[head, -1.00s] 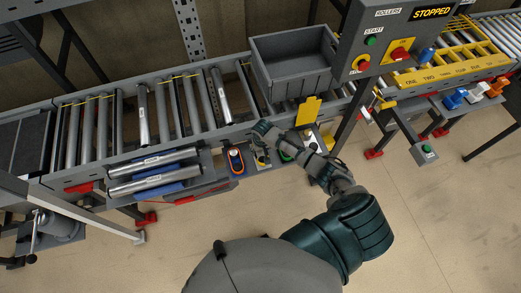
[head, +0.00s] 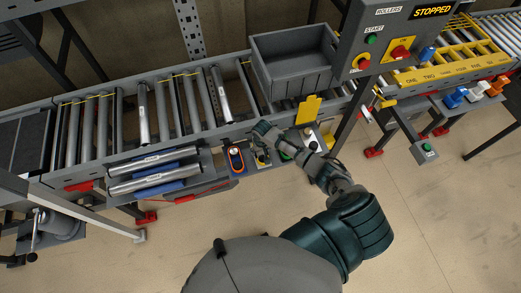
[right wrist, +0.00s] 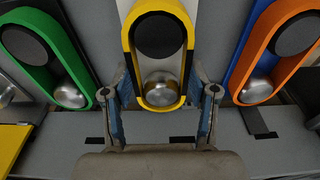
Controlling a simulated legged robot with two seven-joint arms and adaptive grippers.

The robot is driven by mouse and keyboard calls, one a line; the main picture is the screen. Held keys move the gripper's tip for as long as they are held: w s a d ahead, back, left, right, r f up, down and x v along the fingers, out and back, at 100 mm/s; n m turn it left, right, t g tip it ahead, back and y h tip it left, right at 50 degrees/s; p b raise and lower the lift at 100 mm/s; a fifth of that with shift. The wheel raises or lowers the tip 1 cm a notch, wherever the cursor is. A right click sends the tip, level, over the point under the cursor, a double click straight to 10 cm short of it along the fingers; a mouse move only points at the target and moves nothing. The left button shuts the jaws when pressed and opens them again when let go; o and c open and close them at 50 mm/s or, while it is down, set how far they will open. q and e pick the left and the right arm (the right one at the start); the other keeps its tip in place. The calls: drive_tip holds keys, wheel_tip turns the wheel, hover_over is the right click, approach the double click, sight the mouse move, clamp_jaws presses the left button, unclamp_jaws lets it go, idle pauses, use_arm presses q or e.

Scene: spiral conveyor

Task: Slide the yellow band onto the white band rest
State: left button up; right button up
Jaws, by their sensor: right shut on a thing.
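The yellow band (right wrist: 187,35) is a long loop with black patches. In the right wrist view it runs around a dark round disc (right wrist: 158,36) and a shiny silver knob (right wrist: 160,88), with a pale surface inside the loop. My right gripper (right wrist: 160,104) has one finger on each side of the band's near end and is shut on it. In the head view my right gripper (head: 262,133) reaches over the band, which is mostly hidden there. A white piece with a dark top (head: 309,139) stands right of the gripper; I cannot tell if it is the white band rest. My left gripper is out of view.
A green band (right wrist: 60,40) and an orange band (right wrist: 252,45) lie close on either side of the gripper. A roller conveyor (head: 75,135) and a grey bin (head: 290,82) stand behind. The control panel (head: 405,40) reads STOPPED.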

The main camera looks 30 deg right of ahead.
drive_tip(key=shift+f, duration=0.3)
drive_tip(key=o, duration=1)
drive_tip(key=shift+o, duration=0.2)
wheel_tip(320, 180, up, 12)
drive_tip(key=s, duration=0.1)
drive_tip(key=shift+s, duration=0.15)
drive_tip(key=shift+a+f, duration=0.15)
